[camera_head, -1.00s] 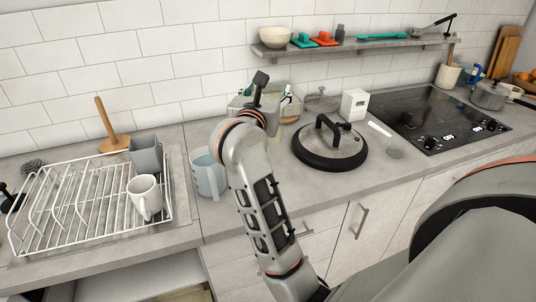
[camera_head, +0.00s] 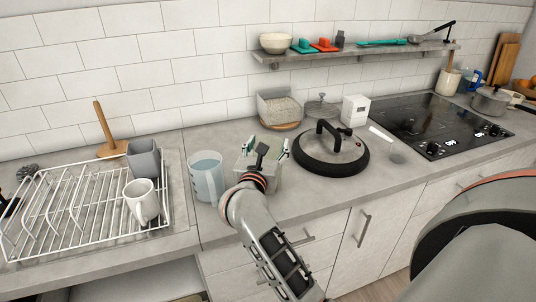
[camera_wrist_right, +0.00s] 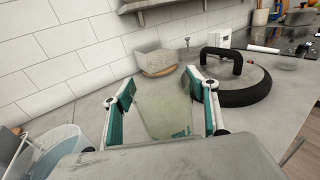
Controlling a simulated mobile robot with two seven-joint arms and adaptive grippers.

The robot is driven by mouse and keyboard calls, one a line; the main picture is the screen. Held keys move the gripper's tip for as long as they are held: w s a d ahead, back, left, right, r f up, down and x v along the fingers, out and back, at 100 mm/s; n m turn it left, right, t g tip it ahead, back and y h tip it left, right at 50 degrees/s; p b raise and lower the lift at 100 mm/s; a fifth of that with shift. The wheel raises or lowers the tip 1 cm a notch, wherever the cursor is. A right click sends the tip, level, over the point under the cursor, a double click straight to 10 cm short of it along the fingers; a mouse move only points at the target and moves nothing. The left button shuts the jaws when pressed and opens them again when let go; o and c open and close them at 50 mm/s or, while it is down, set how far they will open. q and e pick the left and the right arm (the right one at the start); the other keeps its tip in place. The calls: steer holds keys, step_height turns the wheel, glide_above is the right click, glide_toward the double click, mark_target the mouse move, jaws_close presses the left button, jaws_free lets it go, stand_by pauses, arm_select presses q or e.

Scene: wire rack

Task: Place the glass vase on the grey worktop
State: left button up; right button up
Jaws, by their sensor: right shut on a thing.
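The glass vase (camera_head: 272,174) is a clear, greenish, box-like vessel between the blue-tinted jug and the black-rimmed lid in the head view. My right gripper (camera_head: 266,150) is shut on it. In the wrist view the vase (camera_wrist_right: 165,108) shows between my green-padded fingers. It is at or just above the grey worktop (camera_head: 312,196); I cannot tell if its base touches. My arm hides part of its lower side. My left gripper is not in view.
The jug (camera_head: 206,176) stands close on the left, the large lid (camera_head: 331,150) close on the right. A grey open box (camera_head: 281,108) stands behind. A white dish rack (camera_head: 85,210) with a mug is at the left, a black hob (camera_head: 440,125) at the right.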

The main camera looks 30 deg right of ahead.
steer(key=shift+f, duration=0.6)
steer(key=shift+r, duration=0.15)
steer(key=o, duration=2)
steer(key=shift+a, duration=0.1)
